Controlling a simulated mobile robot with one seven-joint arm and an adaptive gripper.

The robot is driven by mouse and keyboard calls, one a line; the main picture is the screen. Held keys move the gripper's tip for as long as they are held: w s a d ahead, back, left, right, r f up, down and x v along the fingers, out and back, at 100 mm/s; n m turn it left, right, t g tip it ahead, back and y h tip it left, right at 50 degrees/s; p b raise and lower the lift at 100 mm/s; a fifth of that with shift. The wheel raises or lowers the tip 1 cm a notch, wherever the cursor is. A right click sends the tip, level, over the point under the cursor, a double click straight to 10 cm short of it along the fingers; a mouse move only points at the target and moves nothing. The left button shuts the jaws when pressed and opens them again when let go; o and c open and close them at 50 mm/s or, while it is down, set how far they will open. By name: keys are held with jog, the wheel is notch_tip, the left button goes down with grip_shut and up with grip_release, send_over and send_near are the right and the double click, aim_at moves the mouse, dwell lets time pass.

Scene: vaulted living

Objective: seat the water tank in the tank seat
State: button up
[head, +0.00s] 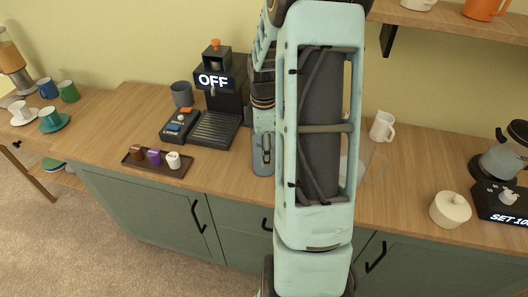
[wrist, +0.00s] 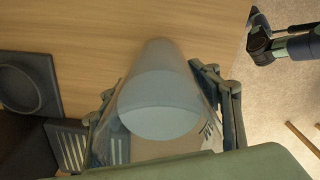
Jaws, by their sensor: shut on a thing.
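The water tank (wrist: 160,100) is a clear, bluish, rounded vessel in the middle of the wrist view. My gripper (wrist: 152,82) is shut on it, with one finger on each side. Wooden counter shows beyond the tank. A dark square base with a round recess, which looks like the tank seat (wrist: 18,85), lies at the left edge of the wrist view, apart from the tank. In the head view my arm hides the gripper and the seat; a faint clear outline right of the arm may be part of the tank.
The coffee machine (head: 220,85), reading OFF, stands left of my arm; its drip tray (head: 215,128) is in front. A shelf (head: 450,20) hangs above right.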

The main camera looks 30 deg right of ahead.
jog(key=shift+r, duration=0.55)
jog(key=s+r, duration=0.4)
jog(key=r, duration=0.3)
jog(key=shift+s+a+r, duration=0.2)
jog(key=shift+s+r, duration=0.05)
jog(key=shift+r, duration=0.05)
jog(key=s+r, duration=0.1)
jog(key=s, duration=0.1)
jog(key=s+r, duration=0.1)
jog(key=s, duration=0.2)
jog(key=s+a+r, duration=0.1)
jog(key=s+r, duration=0.1)
jog(key=s, duration=0.1)
jog(key=shift+s, duration=0.25)
jog(key=shift+c, duration=0.2)
jog(key=w+a+f+m, duration=0.2)
jog(key=w+a+m, duration=1.1)
jog(key=w+a, duration=0.4)
jog(key=shift+w+a, duration=0.4)
jog(key=shift+a, duration=0.9)
